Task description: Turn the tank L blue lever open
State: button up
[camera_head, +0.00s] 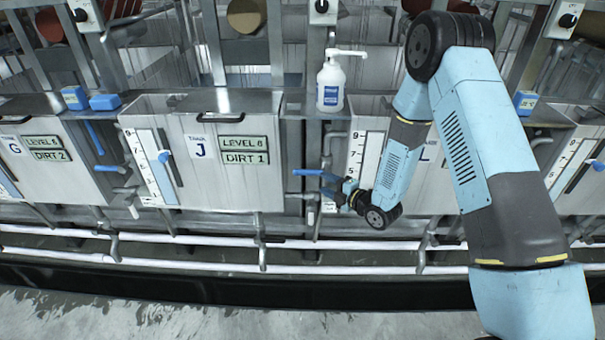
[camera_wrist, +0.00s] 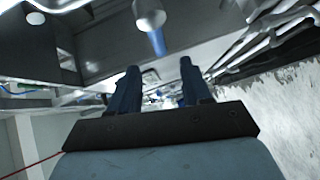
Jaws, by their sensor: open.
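Tank L (camera_head: 428,152) is a grey metal tank right of centre in the head view, partly hidden by my arm. The blue lever (camera_head: 308,172) sticks out level to the left from the pipework between tanks J and L. My gripper (camera_head: 327,186) is at the lever, its fingers just below and right of the lever's blue handle. In the wrist view a blue lever (camera_wrist: 157,41) hangs from a round metal end, ahead of and between the two fingers of my gripper (camera_wrist: 160,76). The fingers are apart with nothing between them. Contact with the lever cannot be made out.
Tank J (camera_head: 230,185) stands left of the lever, with a level gauge on its front. A white pump bottle (camera_head: 331,82) stands on the ledge above. White pipes (camera_head: 200,250) run low along the front. The grey floor (camera_head: 200,320) before them is clear.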

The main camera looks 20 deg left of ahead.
aim_at(305, 174)
jog(key=x, duration=1)
jog(key=shift+w+a, duration=0.1)
jog(key=shift+a, duration=0.2)
jog(key=shift+c, duration=0.2)
grip_shut()
